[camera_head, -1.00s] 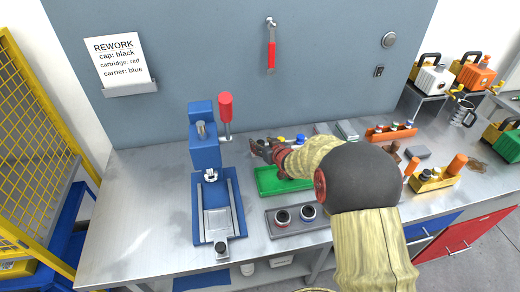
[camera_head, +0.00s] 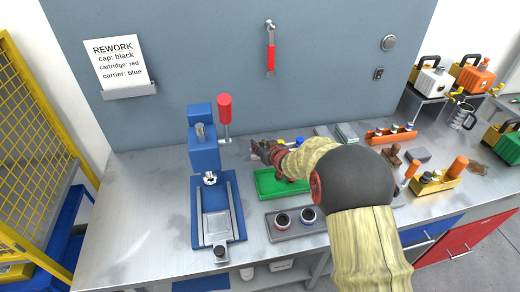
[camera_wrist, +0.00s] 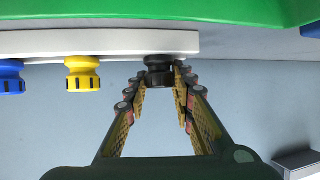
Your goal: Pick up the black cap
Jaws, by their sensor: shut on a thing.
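The black cap (camera_wrist: 158,72) is between the fingers of my gripper (camera_wrist: 158,90) in the wrist view, and the fingers are closed on its sides. The cap is at the end of a white strip (camera_wrist: 100,43), touching it or very close; I cannot tell which. A yellow cap (camera_wrist: 82,75) and a blue cap (camera_wrist: 10,77) sit along the same strip. In the head view my gripper (camera_head: 260,150) is behind the green tray (camera_head: 266,188), and the black cap cannot be made out there.
A blue press (camera_head: 203,155) with a red-handled lever (camera_head: 225,108) stands left of my gripper. A grey tray (camera_head: 290,235) with two round parts lies in front of the green tray. An orange rack (camera_head: 390,136) and a yellow holder (camera_head: 437,184) are at the right.

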